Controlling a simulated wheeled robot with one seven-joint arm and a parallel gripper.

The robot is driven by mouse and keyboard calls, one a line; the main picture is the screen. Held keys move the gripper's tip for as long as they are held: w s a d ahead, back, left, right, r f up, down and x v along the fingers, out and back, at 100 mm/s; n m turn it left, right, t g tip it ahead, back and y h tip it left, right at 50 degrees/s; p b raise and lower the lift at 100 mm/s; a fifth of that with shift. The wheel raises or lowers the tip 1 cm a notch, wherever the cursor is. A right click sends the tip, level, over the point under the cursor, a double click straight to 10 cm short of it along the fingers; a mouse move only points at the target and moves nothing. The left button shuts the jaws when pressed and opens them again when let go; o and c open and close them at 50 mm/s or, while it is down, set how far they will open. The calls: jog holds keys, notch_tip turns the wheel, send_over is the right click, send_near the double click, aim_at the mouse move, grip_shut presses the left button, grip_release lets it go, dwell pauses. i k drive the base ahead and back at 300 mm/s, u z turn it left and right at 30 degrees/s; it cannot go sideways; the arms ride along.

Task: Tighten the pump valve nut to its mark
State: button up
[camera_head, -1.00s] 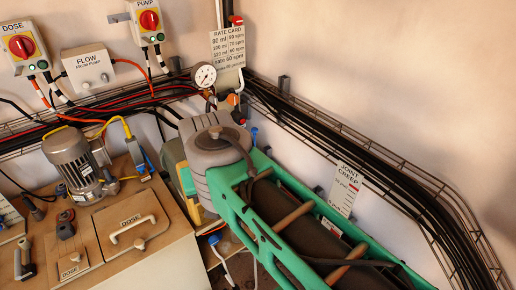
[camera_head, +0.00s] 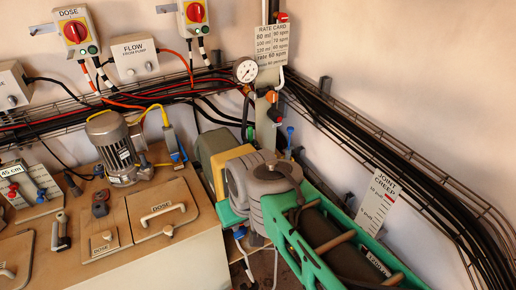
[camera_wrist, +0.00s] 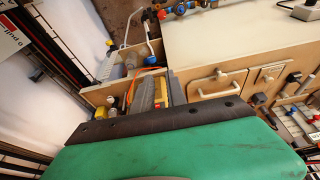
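A grey finned motor unit with yellow hoses (camera_head: 118,148), which looks like the pump, stands at the back of the wooden bench top in the head view. I cannot make out the valve nut or its mark. Orange and dark fittings (camera_head: 274,115) sit on a grey upright below a round white gauge (camera_head: 246,70). A broad green body with a dark edge (camera_wrist: 180,155) fills the bottom of the wrist view.
A green frame with a grey rounded end (camera_head: 270,180) occupies the lower right of the head view. A cable tray (camera_head: 400,160) runs along the wall. A JOINT CREEP card (camera_head: 378,203) hangs there.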

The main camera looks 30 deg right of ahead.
aim_at(259, 148)
jog(key=u, duration=0.4)
jog(key=k, duration=0.95)
jog(key=z, duration=0.65)
jog(key=i, duration=1)
